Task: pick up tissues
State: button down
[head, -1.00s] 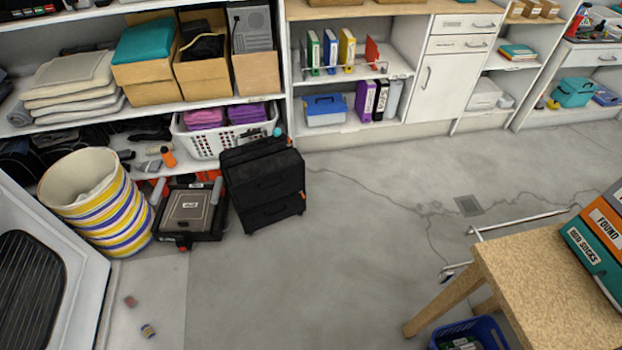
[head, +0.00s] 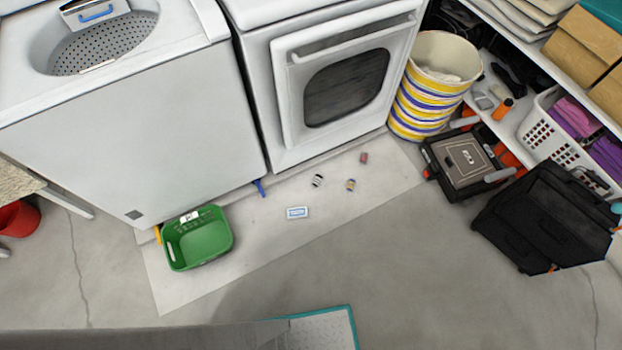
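A small flat packet (head: 297,212), white with a blue border, lies on the pale floor mat in front of the washer and dryer. It looks like a tissue packet, but its print is too small to read. It lies alone, to the right of a green basket. My gripper is not in view.
The green basket (head: 199,241) stands on the mat (head: 262,247). Several small items, such as a striped one (head: 317,180), lie near the dryer (head: 345,75). The washer (head: 135,125) is at left. A black tool case (head: 465,160) and black box (head: 545,217) stand right. Open floor lies in front.

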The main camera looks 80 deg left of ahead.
aim_at(295, 213)
jog(key=u, duration=3.2)
jog(key=i, duration=0.45)
jog(key=u, duration=0.25)
